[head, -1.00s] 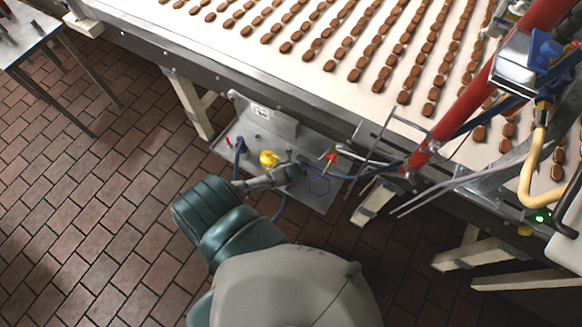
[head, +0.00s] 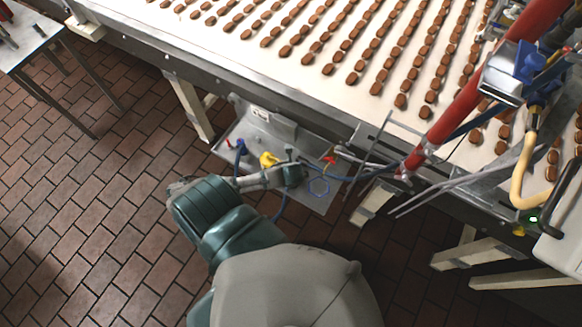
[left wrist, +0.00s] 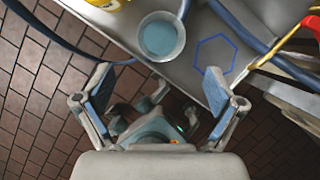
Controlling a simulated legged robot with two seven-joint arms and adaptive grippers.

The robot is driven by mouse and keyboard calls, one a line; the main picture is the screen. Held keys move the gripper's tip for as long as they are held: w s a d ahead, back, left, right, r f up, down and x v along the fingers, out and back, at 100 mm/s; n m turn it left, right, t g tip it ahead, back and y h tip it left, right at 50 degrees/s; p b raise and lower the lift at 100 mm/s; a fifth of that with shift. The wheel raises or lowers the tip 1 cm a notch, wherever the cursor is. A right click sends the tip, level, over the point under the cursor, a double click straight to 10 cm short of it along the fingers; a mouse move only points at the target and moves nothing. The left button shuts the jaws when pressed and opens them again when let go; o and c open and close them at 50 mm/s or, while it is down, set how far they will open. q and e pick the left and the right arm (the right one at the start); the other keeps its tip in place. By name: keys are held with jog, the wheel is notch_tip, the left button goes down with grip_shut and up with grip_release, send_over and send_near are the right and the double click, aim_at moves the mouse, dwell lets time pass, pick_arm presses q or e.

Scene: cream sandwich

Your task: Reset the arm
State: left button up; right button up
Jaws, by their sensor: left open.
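My left arm reaches from the bottom of the head view to the metal shelf (head: 309,196) below the conveyor. My left gripper (head: 272,175) points right, beside a small dark teal-grey cup (head: 293,174). In the left wrist view the cup (left wrist: 160,37) stands upright on the shelf, round and open, with a blue-grey inside. My left gripper's two fingers (left wrist: 158,102) are spread wide with nothing between them, and the cup lies beyond the fingertips. A blue hexagon outline (head: 318,187) is marked on the shelf right of the cup. My right gripper is out of view.
A yellow object (head: 268,159), a blue hose (head: 345,178) and a red-handled part (head: 329,160) are close by. The conveyor (head: 235,60) carries rows of brown biscuits above. A red pipe (head: 455,110) and thin rails stand at right. Tiled floor is open at left.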

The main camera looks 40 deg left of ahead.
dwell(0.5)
pick_arm(q)
jog(key=s+d+r+n+h, duration=0.2)
jog(key=s+d+r+n, duration=0.3)
jog(key=n, duration=0.7)
jog(key=s+d+r+n+h, duration=0.1)
jog(key=s+d+r+n, duration=0.35)
jog(key=n, duration=0.85)
jog(key=s+d+f+g+b, duration=0.1)
jog(key=s+f, duration=0.1)
jog(key=f, duration=1.3)
jog(key=s+d+f, duration=0.1)
jog(key=d+f, duration=0.1)
jog(key=f, duration=1.3)
jog(key=s+a+f+m+g+b, duration=0.1)
jog(key=s+a+f, duration=0.2)
jog(key=s+f, duration=1.2)
jog(key=shift+s+a, duration=0.2)
jog(key=shift+s, duration=0.65)
